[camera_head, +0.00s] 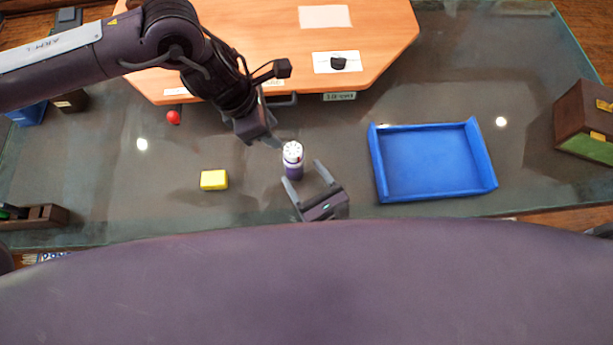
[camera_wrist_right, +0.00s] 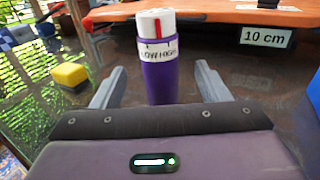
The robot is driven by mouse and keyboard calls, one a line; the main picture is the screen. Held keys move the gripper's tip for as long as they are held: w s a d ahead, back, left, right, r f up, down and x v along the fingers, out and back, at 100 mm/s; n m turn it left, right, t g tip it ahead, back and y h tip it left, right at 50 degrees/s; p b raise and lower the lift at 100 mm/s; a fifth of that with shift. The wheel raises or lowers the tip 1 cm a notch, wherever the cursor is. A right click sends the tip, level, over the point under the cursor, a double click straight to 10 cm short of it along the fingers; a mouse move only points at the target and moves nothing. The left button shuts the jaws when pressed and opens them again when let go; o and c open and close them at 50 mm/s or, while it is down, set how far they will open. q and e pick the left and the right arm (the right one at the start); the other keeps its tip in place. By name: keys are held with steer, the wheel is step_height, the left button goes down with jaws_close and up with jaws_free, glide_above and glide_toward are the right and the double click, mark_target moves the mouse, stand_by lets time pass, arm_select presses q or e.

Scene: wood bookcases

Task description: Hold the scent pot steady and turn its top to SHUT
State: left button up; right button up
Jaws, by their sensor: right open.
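The scent pot (camera_head: 292,172) is a purple cylinder with a white top, upright on the glass table. In the right wrist view the pot (camera_wrist_right: 161,82) has a white band reading LOW and HIGH. A red line on its white top (camera_wrist_right: 155,25) points down roughly between those words; no SHUT mark shows. My right gripper (camera_head: 302,171) is open at the pot's near side, one finger to each side in the wrist view; I see no clear contact. My left gripper (camera_head: 272,142) is above and left of the pot, apart from its top; its finger opening is unclear.
A blue tray (camera_head: 434,197) lies to the right and a yellow block (camera_head: 214,180) to the left. A red ball (camera_head: 173,117) is farther left. An orange wooden board (camera_head: 390,35) with a black knob (camera_head: 338,62) is behind. A brown box (camera_head: 582,120) stands far right.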

mark_target(290, 154)
steer(key=x, duration=0.7)
steer(key=shift+w+a, duration=0.1)
